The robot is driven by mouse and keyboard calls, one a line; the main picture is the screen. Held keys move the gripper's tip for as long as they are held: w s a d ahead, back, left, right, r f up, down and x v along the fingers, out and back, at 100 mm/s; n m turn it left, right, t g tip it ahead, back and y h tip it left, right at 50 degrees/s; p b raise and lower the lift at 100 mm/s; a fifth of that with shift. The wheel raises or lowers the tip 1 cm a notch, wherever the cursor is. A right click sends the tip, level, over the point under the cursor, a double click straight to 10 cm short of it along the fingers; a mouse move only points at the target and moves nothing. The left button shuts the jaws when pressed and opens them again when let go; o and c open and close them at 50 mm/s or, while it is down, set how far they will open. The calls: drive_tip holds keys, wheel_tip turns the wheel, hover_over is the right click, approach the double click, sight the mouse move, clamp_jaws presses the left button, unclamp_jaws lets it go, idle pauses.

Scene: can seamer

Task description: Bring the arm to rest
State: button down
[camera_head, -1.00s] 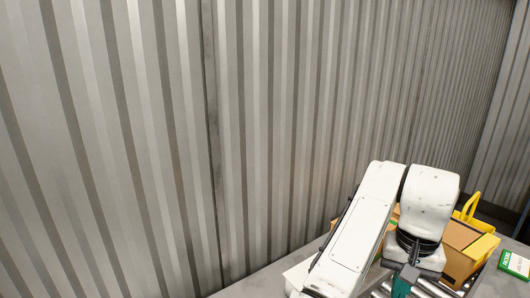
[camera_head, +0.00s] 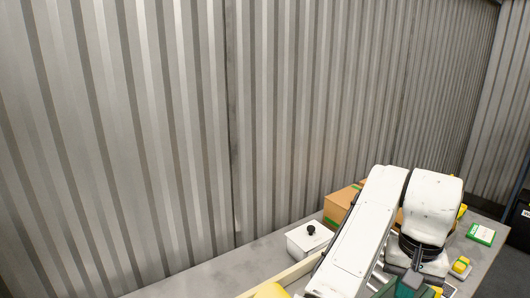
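My white arm (camera_head: 360,235) rises from the bottom edge right of centre and bends down again at its elbow. My gripper (camera_head: 408,287) shows only in part as a dark and teal piece below the arm's dark joint, at the bottom edge. Its fingertips are not clear, so I cannot tell whether it is open or shut, or whether it holds anything. The arm hangs over a grey table (camera_head: 225,272) and hides part of its middle.
A white box with a black knob (camera_head: 303,241) stands left of the arm, with a cardboard box (camera_head: 338,204) behind. A green and white box (camera_head: 481,234) and a small yellow item (camera_head: 461,265) lie to the right. A corrugated metal wall (camera_head: 270,110) runs behind the table.

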drive_tip(key=s+d+f+n+t+h, duration=0.15)
drive_tip(key=s+d+f+h, duration=0.35)
drive_tip(key=s+d+f, duration=0.8)
drive_tip(key=s+a+f+n+y, duration=0.1)
drive_tip(key=s+a+f+y, duration=0.1)
drive_tip(key=s+a+f, duration=0.6)
drive_tip(key=s+a+f+n+y, duration=0.25)
drive_tip(key=s+a+f, duration=0.2)
drive_tip(key=s, duration=0.55)
drive_tip(key=shift+m+g, duration=0.25)
drive_tip(key=shift+m, duration=0.05)
drive_tip(key=f+b, duration=0.1)
drive_tip(key=f, duration=0.1)
drive_tip(key=f+b, duration=0.1)
drive_tip(key=b, duration=0.1)
drive_tip(key=d+f+b, duration=0.1)
drive_tip(key=f+b, duration=0.1)
drive_tip(key=shift+w+f, duration=0.15)
drive_tip(key=shift+f, duration=0.15)
idle(0.9)
